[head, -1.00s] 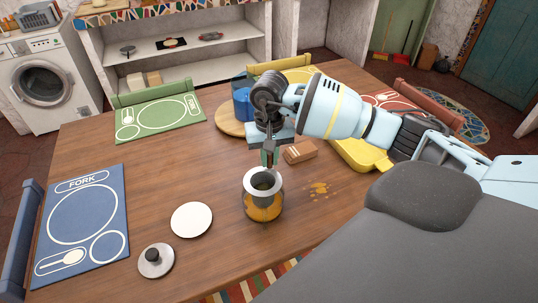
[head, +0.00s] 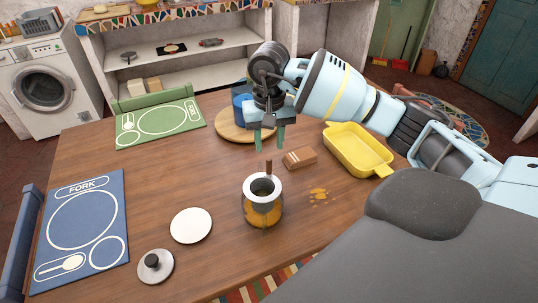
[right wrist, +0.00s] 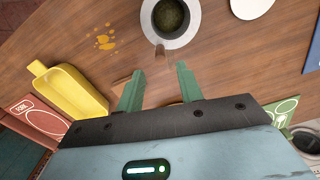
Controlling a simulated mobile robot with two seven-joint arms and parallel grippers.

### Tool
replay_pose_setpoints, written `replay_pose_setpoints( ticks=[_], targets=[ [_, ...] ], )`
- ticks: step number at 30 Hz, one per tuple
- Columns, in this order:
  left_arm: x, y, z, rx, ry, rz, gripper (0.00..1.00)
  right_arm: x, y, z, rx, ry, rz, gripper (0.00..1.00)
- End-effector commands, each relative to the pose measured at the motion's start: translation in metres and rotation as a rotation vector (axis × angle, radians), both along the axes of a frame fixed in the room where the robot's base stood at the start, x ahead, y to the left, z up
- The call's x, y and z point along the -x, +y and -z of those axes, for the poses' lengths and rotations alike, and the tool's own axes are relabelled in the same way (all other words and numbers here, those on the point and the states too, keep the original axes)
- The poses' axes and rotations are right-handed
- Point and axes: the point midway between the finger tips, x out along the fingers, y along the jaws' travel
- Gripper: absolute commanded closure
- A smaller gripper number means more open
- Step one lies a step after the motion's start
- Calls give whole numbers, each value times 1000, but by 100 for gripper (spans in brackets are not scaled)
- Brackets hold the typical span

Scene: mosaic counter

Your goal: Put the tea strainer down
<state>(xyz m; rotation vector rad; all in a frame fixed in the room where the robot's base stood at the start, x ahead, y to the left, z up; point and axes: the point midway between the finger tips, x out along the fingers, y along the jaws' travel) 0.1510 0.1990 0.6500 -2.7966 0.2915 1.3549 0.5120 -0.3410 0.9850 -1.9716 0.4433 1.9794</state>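The tea strainer (head: 262,185) has a pale metal rim and a brown handle that points up and back. It rests in the mouth of a glass jar (head: 262,213) with amber contents. In the right wrist view the strainer (right wrist: 172,40) shows dark contents within its rim. My right gripper (head: 267,145) is open and empty, its green fingers above and behind the handle, apart from it. In the right wrist view the fingers (right wrist: 159,85) are spread with the handle beyond their tips. My left gripper is not in view.
A wooden block (head: 299,159) and a yellow dish (head: 358,150) lie right of the jar. A white disc (head: 191,225) and a knobbed lid (head: 155,266) lie left. A blue mug (head: 242,107) stands on a round board (head: 228,125). Amber spots mark the table near the jar.

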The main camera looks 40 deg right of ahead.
Motion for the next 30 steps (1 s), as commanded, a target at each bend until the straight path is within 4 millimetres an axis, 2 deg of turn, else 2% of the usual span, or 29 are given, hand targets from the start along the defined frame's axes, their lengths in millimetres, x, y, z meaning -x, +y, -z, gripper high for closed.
replay_pose_setpoints(
  ticks=[3,10,30],
  targets=[
    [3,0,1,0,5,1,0,0,0,-22,0,-2,0,63],
    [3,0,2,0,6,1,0,0,0,-47,-1,0,-1,63],
    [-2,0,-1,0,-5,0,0,0,1,-51,-3,2,-1,63]
  ],
)
